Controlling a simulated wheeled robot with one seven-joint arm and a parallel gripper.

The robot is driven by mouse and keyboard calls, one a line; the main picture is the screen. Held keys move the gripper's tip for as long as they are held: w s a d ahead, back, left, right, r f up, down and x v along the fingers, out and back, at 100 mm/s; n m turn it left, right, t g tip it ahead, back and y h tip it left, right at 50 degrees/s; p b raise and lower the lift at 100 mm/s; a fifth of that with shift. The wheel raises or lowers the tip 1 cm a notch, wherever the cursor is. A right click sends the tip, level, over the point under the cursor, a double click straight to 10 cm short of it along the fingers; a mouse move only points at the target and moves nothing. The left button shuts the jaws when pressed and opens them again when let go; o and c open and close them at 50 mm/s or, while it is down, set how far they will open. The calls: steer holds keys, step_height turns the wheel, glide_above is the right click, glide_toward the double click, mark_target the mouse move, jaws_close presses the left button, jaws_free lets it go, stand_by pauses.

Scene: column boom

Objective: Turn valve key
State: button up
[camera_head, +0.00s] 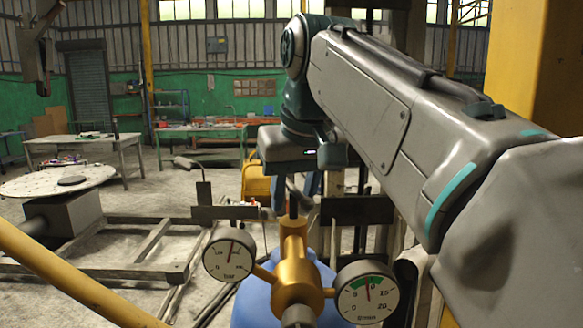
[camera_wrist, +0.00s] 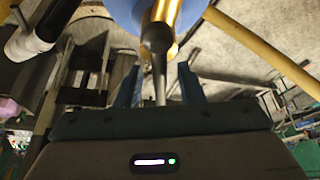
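The valve is a brass body (camera_head: 293,262) on top of a blue gas cylinder (camera_head: 252,300), with a round gauge on each side. The dark valve key (camera_head: 293,200) stands up from the brass body. In the wrist view the key (camera_wrist: 157,40) runs from the brass valve (camera_wrist: 168,12) down between my fingers. My gripper (camera_head: 295,190) is above the valve, pointing down. In the wrist view my gripper (camera_wrist: 160,82) has its two blue fingers apart, one on each side of the key's thin part, with gaps visible. The key's far end is partly hidden by the gripper body.
The left gauge (camera_head: 229,254) and right gauge (camera_head: 366,291) flank the valve closely. Dark metal plates (camera_head: 357,210) stand behind it. A yellow rail (camera_head: 75,275) crosses the lower left.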

steer(key=p+v, duration=0.2)
steer(key=v, duration=1.1)
steer(key=shift+r+p, duration=0.25)
steer(key=shift+p, duration=0.05)
